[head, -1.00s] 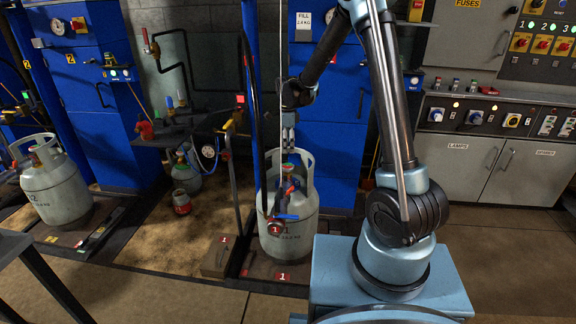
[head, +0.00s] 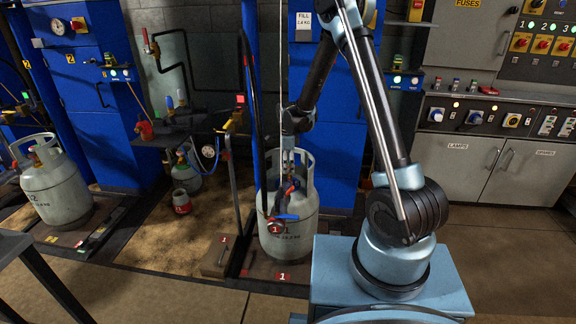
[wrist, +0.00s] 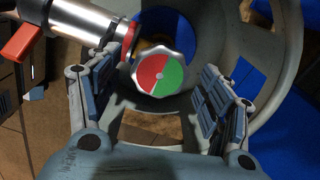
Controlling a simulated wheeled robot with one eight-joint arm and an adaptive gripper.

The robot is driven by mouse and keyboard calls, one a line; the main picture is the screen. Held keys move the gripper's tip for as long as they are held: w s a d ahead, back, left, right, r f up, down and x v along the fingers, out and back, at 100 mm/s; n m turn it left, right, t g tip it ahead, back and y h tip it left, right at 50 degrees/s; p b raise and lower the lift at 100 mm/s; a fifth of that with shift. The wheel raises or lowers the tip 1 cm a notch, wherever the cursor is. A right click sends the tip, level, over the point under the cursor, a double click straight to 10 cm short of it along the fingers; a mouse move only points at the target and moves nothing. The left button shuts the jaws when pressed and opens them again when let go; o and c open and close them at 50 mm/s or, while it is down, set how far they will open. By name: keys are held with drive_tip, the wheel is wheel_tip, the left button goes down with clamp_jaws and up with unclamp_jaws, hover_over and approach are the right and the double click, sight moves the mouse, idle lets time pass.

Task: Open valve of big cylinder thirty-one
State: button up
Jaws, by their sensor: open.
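A filling connector (wrist: 88,28) with a red-orange lever is attached beside the wheel, at upper left. My gripper (head: 288,168) points down into the collar from above. In the wrist view my gripper (wrist: 158,82) is open, with one finger on each side of the wheel and gaps between.
A black hose (head: 256,110) hangs just left of the cylinder. The blue scale cabinet (head: 335,150) stands close behind. Another grey cylinder (head: 57,190) stands on scale 2 at the left, and a small cylinder (head: 186,175) between. Open floor lies in front.

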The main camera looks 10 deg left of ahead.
drive_tip(key=c, duration=1)
drive_tip(key=shift+c, duration=0.2)
